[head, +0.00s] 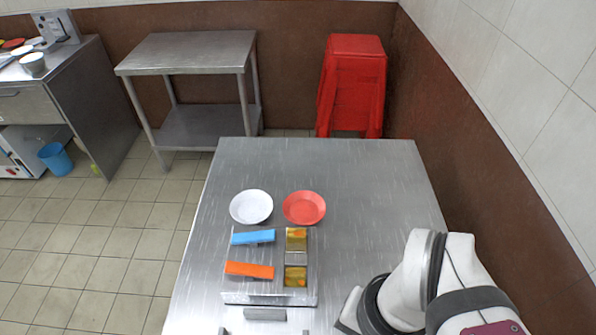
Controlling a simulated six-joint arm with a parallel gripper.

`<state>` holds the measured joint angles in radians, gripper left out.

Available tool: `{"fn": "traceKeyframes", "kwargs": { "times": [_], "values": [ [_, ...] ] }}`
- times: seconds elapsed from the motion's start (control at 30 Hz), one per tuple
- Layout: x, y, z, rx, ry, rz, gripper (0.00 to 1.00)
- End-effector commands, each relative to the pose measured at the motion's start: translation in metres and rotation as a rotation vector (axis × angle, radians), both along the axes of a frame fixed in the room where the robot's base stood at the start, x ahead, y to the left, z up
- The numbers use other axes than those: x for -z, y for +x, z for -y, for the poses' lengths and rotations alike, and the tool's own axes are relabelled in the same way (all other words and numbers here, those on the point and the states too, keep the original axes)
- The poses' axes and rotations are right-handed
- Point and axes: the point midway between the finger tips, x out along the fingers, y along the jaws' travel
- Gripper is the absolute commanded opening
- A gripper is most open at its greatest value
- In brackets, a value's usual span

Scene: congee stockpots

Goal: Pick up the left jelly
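Two small yellow-orange pieces sit in the right column of a grey metal tray (268,299), one at the back (296,239) and one in front (295,276). The left column holds a blue bar (253,237) and an orange bar (249,270), both tilted slightly. No piece is clearly recognisable as a jelly, so I cannot tell which is the left one. My white arm comes in at the bottom right. Small grey parts (265,313) show at the bottom edge, below the tray; I cannot tell if they belong to my gripper. Nothing visibly grips the pieces in the tray.
A white bowl (251,207) and a red bowl (304,208) stand just behind the tray on the metal table (370,200). The table's back and right are clear. Beyond are a steel side table (190,55), red stacked stools (352,85) and a counter at left.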

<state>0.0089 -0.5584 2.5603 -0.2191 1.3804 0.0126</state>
Motion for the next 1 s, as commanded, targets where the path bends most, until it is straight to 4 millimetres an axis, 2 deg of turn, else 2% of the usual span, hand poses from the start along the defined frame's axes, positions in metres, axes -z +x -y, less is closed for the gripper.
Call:
{"fn": "traceKeyframes", "kwargs": {
  "times": [0.47, 0.9, 0.97, 1.0],
  "values": [
    [0.0000, 0.0000, -0.0001, 0.000, 0.000, 0.000, 0.00],
    [0.0000, 0.0000, -0.0001, 0.000, 0.000, 0.000, 0.79],
    [0.0000, 0.0000, -0.0001, 0.000, 0.000, 0.000, 0.90],
    [0.0000, 0.0000, -0.0001, 0.000, 0.000, 0.000, 0.91]
  ]
}}
